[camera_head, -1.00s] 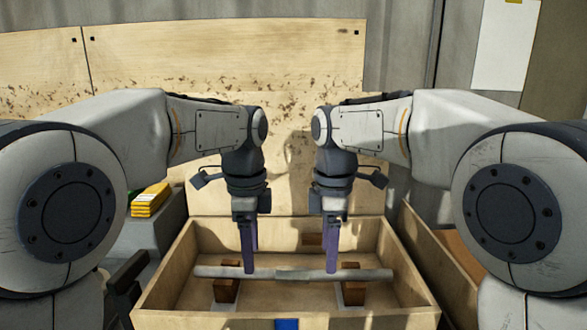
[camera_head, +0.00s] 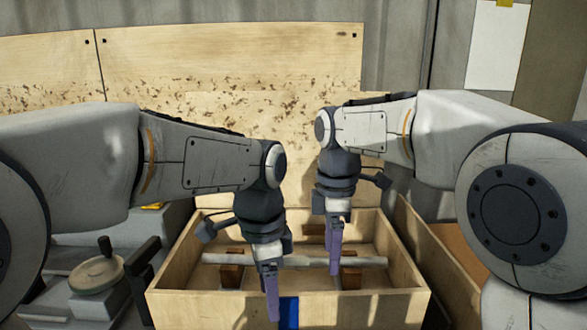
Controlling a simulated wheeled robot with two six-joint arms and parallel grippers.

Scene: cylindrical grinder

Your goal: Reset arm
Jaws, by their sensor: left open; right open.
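My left gripper (camera_head: 271,292) points down in front of the near wall of the wooden box, its purple fingers overlapping that wall in the picture. It is open and holds nothing that I can see. My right gripper (camera_head: 335,252) points down over the inside of the box, its fingers close to a grey rod. It is open; whether it touches the rod I cannot tell. The grey rod (camera_head: 222,260) lies level across brown wooden supports (camera_head: 231,275) inside the box. Part of the rod is hidden behind my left gripper.
The open wooden box (camera_head: 200,308) has a blue patch (camera_head: 289,311) on its near wall. Another wooden box (camera_head: 447,262) stands at its right. A round handwheel (camera_head: 96,275) is at the left. A stained wooden panel (camera_head: 230,70) rises behind.

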